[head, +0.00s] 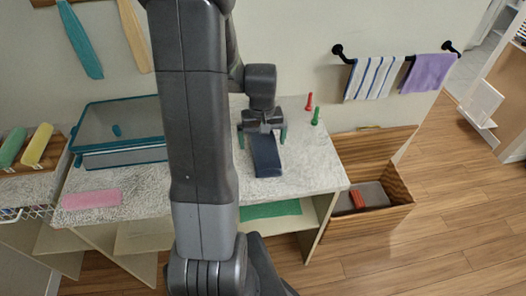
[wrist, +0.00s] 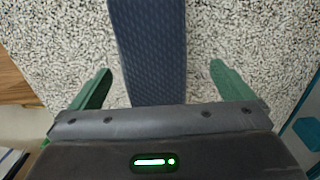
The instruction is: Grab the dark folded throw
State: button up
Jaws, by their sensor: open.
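The dark navy folded throw (head: 266,160) lies on the speckled countertop (head: 310,168) in the head view. In the wrist view the throw (wrist: 150,50) runs up and down the middle, with a quilted-looking surface. My gripper (head: 263,132) is over the far part of the throw. In the wrist view its green fingers (wrist: 160,84) are apart, one on each side of the throw, with a gap to it on both sides. Whether the fingers are level with the throw or above it I cannot tell. The throw's lower end in the wrist view is hidden behind my gripper body.
A teal-edged case (head: 120,125) and a pink folded cloth (head: 92,199) are on the counter at left. A red object (head: 309,101) and a green object (head: 316,116) stand near the gripper's right. A wooden box (head: 372,195) is right of the counter. Towels (head: 375,78) hang on a wall bar.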

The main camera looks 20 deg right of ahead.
aim_at(264, 146)
jog(key=f, duration=0.1)
jog(key=f+p, duration=0.1)
jog(key=f, duration=0.1)
jog(key=shift+s+d+f, duration=0.2)
jog(key=shift+f, duration=0.9)
jog(key=c, duration=0.9)
